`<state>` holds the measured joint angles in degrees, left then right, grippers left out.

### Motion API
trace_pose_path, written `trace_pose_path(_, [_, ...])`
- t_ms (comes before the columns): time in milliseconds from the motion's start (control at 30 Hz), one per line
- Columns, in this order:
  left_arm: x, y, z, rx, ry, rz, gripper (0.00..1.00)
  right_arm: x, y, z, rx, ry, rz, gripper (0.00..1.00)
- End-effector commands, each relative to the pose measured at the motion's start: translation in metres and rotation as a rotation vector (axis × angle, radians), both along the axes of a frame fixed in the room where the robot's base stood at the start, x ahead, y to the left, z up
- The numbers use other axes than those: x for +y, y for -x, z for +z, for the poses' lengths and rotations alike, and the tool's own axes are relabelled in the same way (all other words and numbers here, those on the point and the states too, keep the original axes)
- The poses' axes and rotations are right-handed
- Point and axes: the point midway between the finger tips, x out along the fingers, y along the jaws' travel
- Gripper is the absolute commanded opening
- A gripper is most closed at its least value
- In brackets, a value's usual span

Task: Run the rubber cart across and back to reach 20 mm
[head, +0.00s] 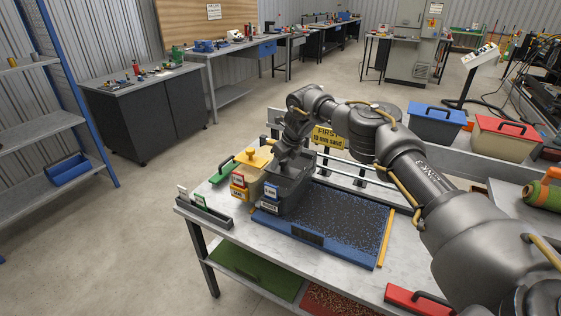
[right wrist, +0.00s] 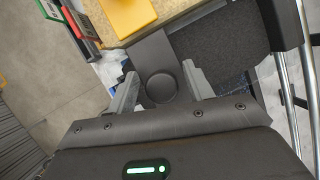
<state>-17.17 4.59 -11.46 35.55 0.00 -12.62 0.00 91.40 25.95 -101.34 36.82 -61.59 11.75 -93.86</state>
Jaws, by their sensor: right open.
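The rubber cart (head: 291,193) is a dark grey open hopper with a small label on its front. It stands at the left end of the blue-rimmed tray (head: 318,242), whose bed is covered with dark speckled granules. In the right wrist view the cart holds black granules (right wrist: 215,42). A dark bar with a round knob (right wrist: 161,88) sticks out from it. My right gripper (right wrist: 158,86) is open, with its fingers on either side of the knob; I cannot tell whether they touch it. In the head view this gripper (head: 284,156) is over the cart's far left side. My left gripper is not in view.
A yellow-topped cart (head: 243,183) with labels stands close to the left of the rubber cart. A green-handled tool (head: 224,171) and a small dark card rack (head: 203,208) lie further left. A yellow strip (head: 385,238) edges the tray's right side. A red tool (head: 417,299) lies at the front.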

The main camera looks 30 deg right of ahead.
Motion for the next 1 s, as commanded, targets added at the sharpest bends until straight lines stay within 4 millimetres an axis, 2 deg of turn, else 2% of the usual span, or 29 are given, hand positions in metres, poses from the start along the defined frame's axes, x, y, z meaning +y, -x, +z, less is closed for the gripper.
trace_pose_path(133, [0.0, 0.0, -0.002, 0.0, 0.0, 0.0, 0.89, -0.001, 0.002, 0.006, -0.001, -0.002, -0.001, 0.52])
trace_pose_path(233, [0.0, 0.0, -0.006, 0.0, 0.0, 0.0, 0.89, -0.002, 0.006, 0.018, -0.002, 0.0, 0.002, 0.52])
trace_pose_path(500, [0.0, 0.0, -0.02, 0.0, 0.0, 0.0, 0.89, -0.008, 0.025, 0.068, -0.004, -0.001, 0.002, 0.52])
trace_pose_path(633, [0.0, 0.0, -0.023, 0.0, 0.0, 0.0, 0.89, -0.01, 0.032, 0.086, -0.003, -0.001, 0.003, 0.52])
trace_pose_path(800, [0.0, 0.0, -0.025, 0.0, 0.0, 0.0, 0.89, -0.011, 0.037, 0.098, -0.001, 0.0, 0.003, 0.52])
trace_pose_path(1000, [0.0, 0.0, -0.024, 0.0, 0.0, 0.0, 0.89, -0.012, 0.038, 0.1, 0.0, 0.0, 0.003, 0.52])
